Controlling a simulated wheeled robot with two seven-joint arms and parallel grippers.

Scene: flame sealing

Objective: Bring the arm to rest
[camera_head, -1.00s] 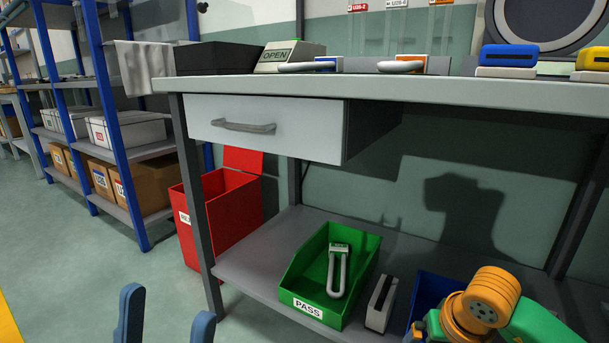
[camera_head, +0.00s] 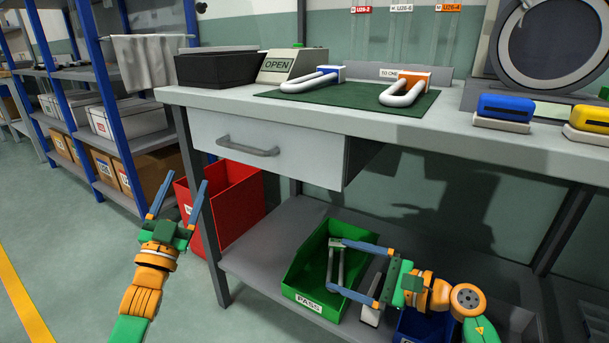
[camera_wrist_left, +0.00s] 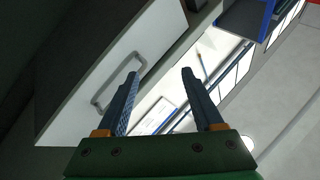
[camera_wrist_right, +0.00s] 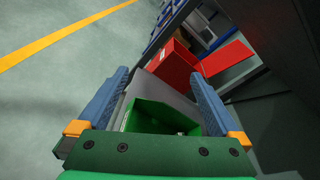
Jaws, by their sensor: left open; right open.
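My left gripper (camera_head: 178,205) is open and empty in the head view, in front of the workbench's left leg, with its blue fingers pointing up. In the left wrist view nothing lies between its fingers (camera_wrist_left: 160,100); the drawer front shows beside them. My right gripper (camera_head: 345,268) is open in the head view, its fingers pointing left across the green PASS bin (camera_head: 303,262) on the lower shelf. A grey U-shaped piece (camera_head: 334,268) in that bin is partly hidden by the fingers. The right wrist view shows the bin (camera_wrist_right: 150,118) beyond the open fingers (camera_wrist_right: 160,90).
The workbench top (camera_head: 440,130) carries a green mat (camera_head: 350,96) with blue and orange U-shaped pieces, an OPEN sign box (camera_head: 290,64) and a black box (camera_head: 216,70). A drawer (camera_head: 262,150) hangs below. A red bin (camera_head: 232,200) stands behind the left leg. Floor at left is clear.

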